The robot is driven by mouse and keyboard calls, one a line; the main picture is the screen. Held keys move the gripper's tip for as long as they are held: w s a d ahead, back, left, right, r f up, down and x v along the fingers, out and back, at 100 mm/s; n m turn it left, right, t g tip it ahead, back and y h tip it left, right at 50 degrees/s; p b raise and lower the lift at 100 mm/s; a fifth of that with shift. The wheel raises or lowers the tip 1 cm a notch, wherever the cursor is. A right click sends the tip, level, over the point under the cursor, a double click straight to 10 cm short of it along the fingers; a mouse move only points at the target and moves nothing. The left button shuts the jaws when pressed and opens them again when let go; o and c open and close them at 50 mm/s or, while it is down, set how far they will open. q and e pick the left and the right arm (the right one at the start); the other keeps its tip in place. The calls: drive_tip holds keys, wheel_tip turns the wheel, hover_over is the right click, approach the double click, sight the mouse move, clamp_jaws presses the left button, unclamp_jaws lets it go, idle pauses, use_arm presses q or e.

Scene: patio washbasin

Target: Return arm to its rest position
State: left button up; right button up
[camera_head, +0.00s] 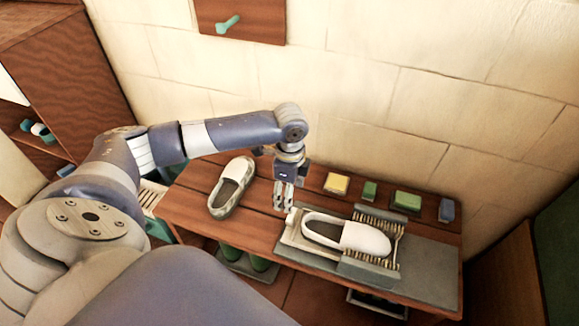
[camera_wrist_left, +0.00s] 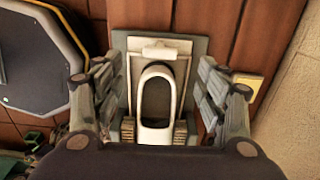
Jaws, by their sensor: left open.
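My left gripper (camera_head: 284,196) hangs from the arm that comes in from the left, pointing down over the wooden bench, just left of a white shoe (camera_head: 347,237). The shoe lies in a holder with brush rows (camera_head: 376,222) on a grey mat. In the left wrist view my left gripper (camera_wrist_left: 158,100) has its fingers apart, with the white shoe (camera_wrist_left: 157,96) seen below between them. Nothing is held between the fingers. My right gripper is not in view.
A second shoe, white and grey-green (camera_head: 232,187), lies on the wooden bench (camera_head: 190,205) left of the gripper. A tiled wall rises behind. A wooden cabinet (camera_head: 65,80) stands at left.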

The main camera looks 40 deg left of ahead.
use_arm(q)
drive_tip(key=shift+r, duration=0.4)
